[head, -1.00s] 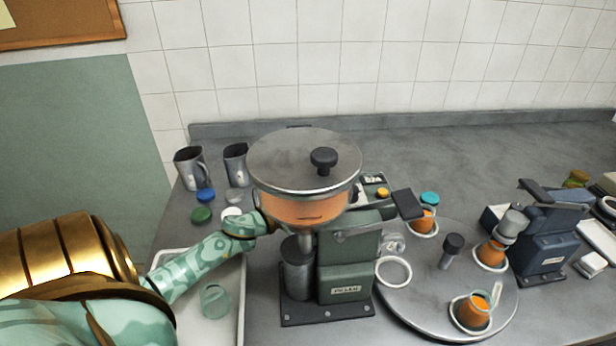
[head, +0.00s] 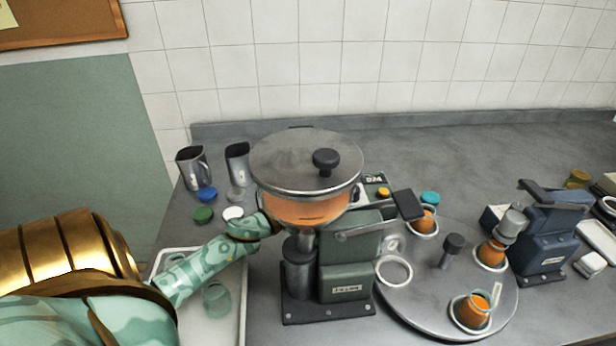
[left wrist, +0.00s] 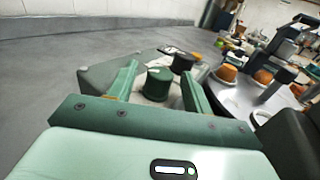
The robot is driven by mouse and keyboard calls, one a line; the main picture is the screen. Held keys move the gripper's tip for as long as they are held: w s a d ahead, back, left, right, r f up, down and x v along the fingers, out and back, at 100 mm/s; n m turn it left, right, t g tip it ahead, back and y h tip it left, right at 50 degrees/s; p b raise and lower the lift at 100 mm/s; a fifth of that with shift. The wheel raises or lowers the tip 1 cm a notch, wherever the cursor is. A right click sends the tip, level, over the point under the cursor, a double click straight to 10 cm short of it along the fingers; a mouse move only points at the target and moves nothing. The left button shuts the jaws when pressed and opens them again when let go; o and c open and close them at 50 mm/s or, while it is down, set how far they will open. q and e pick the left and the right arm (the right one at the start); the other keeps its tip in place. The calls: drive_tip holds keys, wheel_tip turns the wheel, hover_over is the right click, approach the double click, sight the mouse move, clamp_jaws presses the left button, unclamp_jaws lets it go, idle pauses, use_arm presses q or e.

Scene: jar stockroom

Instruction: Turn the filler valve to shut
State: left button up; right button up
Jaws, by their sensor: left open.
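The filler (head: 346,262) is a green machine with a round hopper (head: 304,208) of orange contents under a grey lid with a black knob. A lever with a dark flat grip (head: 408,205) sticks out at its right; I cannot tell whether this is the valve. My left gripper reaches in from the left behind the hopper, its fingers hidden in the head view. In the left wrist view the gripper (left wrist: 159,84) is open, with a dark green knob-like cylinder (left wrist: 160,80) showing between its fingers; contact cannot be told. My right gripper is out of view.
A round turntable (head: 420,308) with orange-filled jars stands right of the filler. A blue machine (head: 545,240) is beyond it. A white tray (head: 229,325) with a clear jar (head: 216,300) lies under my left arm. Metal jugs (head: 192,170) and loose lids (head: 203,214) are behind.

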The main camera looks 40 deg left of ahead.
use_arm(q)
drive_tip(key=s+a, duration=0.1)
drive_tip(key=s, duration=1.5)
drive_tip(key=shift+s+a+b, duration=0.15)
drive_tip(key=shift+a+b, duration=0.05)
drive_tip(key=shift+b, duration=0.1)
